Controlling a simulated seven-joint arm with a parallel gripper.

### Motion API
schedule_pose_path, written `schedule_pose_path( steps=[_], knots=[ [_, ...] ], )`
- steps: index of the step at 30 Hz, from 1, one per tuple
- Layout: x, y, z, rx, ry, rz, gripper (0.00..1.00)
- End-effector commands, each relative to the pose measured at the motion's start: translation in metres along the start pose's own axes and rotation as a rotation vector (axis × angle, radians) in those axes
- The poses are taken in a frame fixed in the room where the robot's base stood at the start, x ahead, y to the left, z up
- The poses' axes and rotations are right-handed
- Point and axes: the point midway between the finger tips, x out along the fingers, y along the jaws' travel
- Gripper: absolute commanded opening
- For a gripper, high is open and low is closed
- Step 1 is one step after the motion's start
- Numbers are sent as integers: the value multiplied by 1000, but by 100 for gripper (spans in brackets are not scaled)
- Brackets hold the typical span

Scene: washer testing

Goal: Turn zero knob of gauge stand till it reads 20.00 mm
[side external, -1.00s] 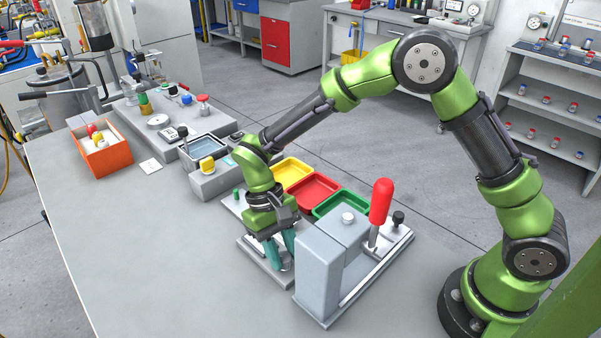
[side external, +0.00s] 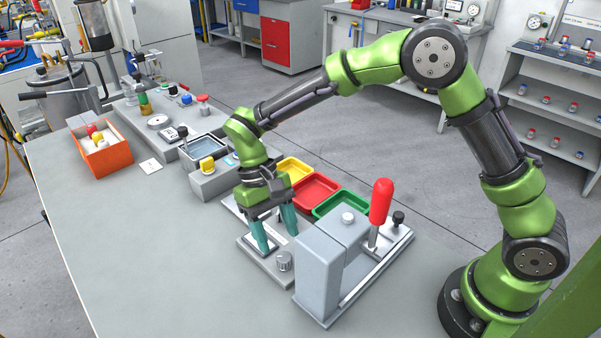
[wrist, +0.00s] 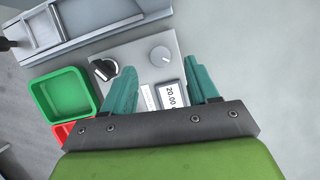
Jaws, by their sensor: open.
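The gauge stand is a grey plate (side external: 258,257) on the bench, low centre in the side view. Its round silver-grey knob (side external: 284,261) stands at the front end and also shows in the wrist view (wrist: 160,53). A black knob with a pale bar (wrist: 104,69) sits to its left there.
A grey lever press with a red handle (side external: 381,201) stands close right of the stand. Yellow (side external: 294,168), red (side external: 315,190) and green (side external: 340,204) trays lie behind. An orange box (side external: 101,154) is at the far left. The front-left bench is clear.

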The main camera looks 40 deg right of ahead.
Motion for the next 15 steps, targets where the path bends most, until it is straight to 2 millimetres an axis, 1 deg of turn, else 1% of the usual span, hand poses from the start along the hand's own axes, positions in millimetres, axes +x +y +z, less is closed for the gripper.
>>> schedule_pose_path(
  steps=[1, 9, 12, 15],
  knots=[
    [-14, 0, -1, 1, 6, -4, 59],
    [-79, 0, -1, 1, 5, -2, 59],
    [-98, 0, -1, 1, 4, -2, 59],
    [-110, 0, -1, 0, 3, 0, 59]
  ],
)
